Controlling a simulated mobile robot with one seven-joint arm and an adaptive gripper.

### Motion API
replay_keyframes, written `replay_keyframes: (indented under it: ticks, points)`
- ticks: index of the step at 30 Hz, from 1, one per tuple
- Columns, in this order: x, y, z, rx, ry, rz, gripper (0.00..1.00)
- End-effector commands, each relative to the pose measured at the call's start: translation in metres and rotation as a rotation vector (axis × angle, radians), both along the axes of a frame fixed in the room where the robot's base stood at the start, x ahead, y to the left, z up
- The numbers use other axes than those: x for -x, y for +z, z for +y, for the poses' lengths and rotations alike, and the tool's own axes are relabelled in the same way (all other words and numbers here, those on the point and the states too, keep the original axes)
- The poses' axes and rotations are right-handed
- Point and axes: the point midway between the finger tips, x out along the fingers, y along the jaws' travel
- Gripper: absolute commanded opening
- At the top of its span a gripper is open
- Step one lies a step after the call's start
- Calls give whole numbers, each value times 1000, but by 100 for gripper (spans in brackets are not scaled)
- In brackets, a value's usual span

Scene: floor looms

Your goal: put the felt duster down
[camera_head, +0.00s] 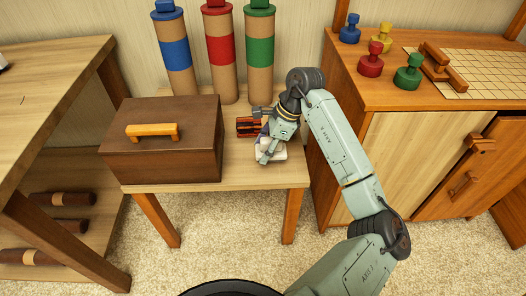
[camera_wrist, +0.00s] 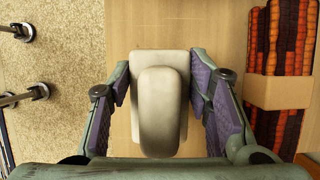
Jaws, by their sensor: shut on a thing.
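The felt duster (camera_wrist: 160,110) is a cream block with a rounded grip on top. My gripper (camera_wrist: 160,88) is shut on it, with one purple-padded finger on each side of the block. In the head view the duster (camera_head: 277,153) shows as a pale shape below my gripper (camera_head: 266,152), over the right part of the low wooden table (camera_head: 245,174). My gripper hides part of it there. I cannot tell whether its underside touches the tabletop.
A brown box (camera_head: 160,160) with an orange handle fills the table's left part. A banded red and black bundle (camera_wrist: 282,60) lies beside the duster. Several banded tubes (camera_head: 220,60) stand behind. A cabinet (camera_head: 400,150) is close on the right. Bare tabletop shows in front.

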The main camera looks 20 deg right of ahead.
Motion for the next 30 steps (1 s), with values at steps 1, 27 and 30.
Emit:
replay_keyframes:
  ticks: [1, 27, 30]
  points:
    - [-5, 1, 2, 0, 0, 0, 15]
    - [-9, -39, 3, 1, 0, -1, 49]
    - [-9, -39, 4, 0, 0, -1, 55]
